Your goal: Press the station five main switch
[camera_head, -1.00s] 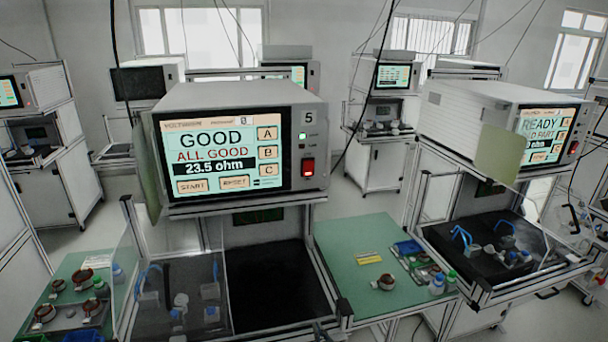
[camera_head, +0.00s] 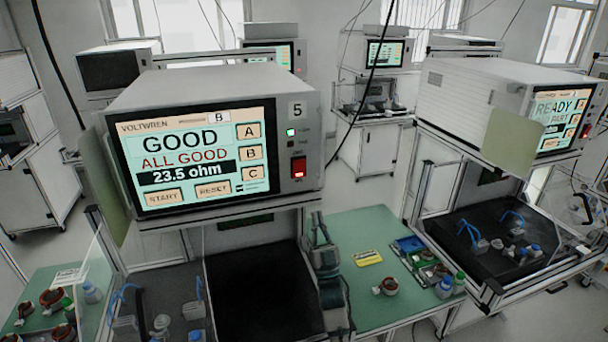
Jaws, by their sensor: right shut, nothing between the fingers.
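The station five tester (camera_head: 215,95) is a grey box marked 5. Its screen (camera_head: 195,160) reads GOOD, ALL GOOD, 23.5 ohm. The red main switch (camera_head: 298,168) is on the right side of its front panel, below a small lit green indicator (camera_head: 291,132). My right gripper (camera_head: 319,218) points up from below, shut and empty. In the picture it is below and slightly right of the switch, apart from it. My left gripper is out of view.
A green mat (camera_head: 385,300) to the right holds a stator (camera_head: 386,286), a yellow label and bottles. A black test bay (camera_head: 255,295) lies below the tester. Another tester (camera_head: 490,95) stands at the right. A dark cable hangs behind station five.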

